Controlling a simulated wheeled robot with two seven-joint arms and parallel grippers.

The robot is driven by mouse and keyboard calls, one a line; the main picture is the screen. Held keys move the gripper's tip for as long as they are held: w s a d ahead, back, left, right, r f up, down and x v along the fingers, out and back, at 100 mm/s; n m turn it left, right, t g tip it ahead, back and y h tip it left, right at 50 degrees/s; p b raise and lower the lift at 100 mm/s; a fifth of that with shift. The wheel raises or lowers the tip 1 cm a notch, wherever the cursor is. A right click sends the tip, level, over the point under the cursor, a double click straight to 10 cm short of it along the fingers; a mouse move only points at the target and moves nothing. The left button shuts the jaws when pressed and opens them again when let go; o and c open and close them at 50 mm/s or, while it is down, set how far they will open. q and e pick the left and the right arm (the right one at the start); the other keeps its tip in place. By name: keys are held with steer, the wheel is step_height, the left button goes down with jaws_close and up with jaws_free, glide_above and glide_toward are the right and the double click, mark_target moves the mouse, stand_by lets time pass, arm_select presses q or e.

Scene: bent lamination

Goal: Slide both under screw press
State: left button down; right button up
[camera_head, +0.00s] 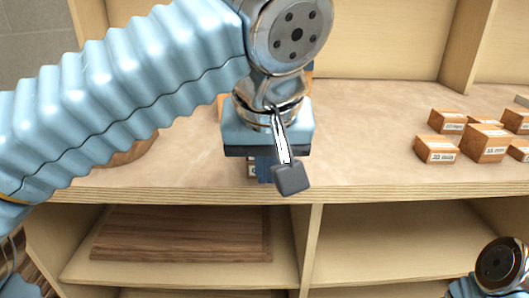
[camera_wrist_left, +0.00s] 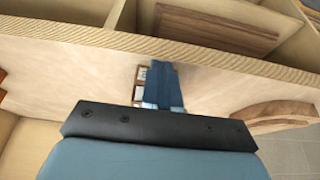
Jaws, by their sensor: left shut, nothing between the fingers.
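My left gripper (camera_head: 264,174) is in the middle of the head view, pointing down near the front edge of the worktop. Its narrow blue fingers also show in the left wrist view (camera_wrist_left: 164,88), close together with nothing between them. Small wooden pieces with white labels (camera_wrist_left: 140,76) show right beside the fingers; whether they touch cannot be told. A brown curved wooden piece (camera_head: 132,151) lies on the worktop at left, partly hidden by my left arm; it also shows in the left wrist view (camera_wrist_left: 272,114). No screw press can be made out. My right gripper is out of view.
Several small labelled wooden blocks (camera_head: 487,143) stand on the worktop (camera_head: 365,135) at right. The worktop between them and my left gripper is clear. A dark wooden board (camera_head: 180,236) lies on the shelf below. My right arm shows at lower right.

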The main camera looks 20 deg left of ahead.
arm_select(q)
steer(key=shift+w+a+p, duration=0.25)
steer(key=shift+w+p, duration=0.05)
steer(key=shift+w, duration=0.6)
steer(key=shift+w+a+p, duration=0.25)
steer(key=shift+w+p, duration=0.1)
steer(key=shift+w, duration=0.55)
steer(key=shift+w+a+p, duration=0.25)
steer(key=shift+w+p, duration=0.05)
steer(key=shift+w, duration=0.6)
steer(key=shift+w+a+p, duration=0.4)
steer(key=shift+w+p, duration=0.2)
steer(key=shift+w, duration=0.75)
steer(key=shift+w+a+p, duration=0.4)
steer(key=shift+w+p, duration=0.25)
steer(key=shift+w, duration=0.7)
steer(key=shift+w+a+p, duration=0.4)
steer(key=shift+w+p, duration=0.2)
steer(key=shift+w, duration=0.75)
steer(key=shift+w+a+p, duration=0.2)
steer(key=shift+w, duration=0.45)
steer(key=shift+w+a+p, duration=0.15)
steer(key=shift+w, duration=0.45)
steer(key=shift+w+a, duration=0.2)
steer(key=shift+w, duration=0.5)
steer(key=shift+s, duration=0.1)
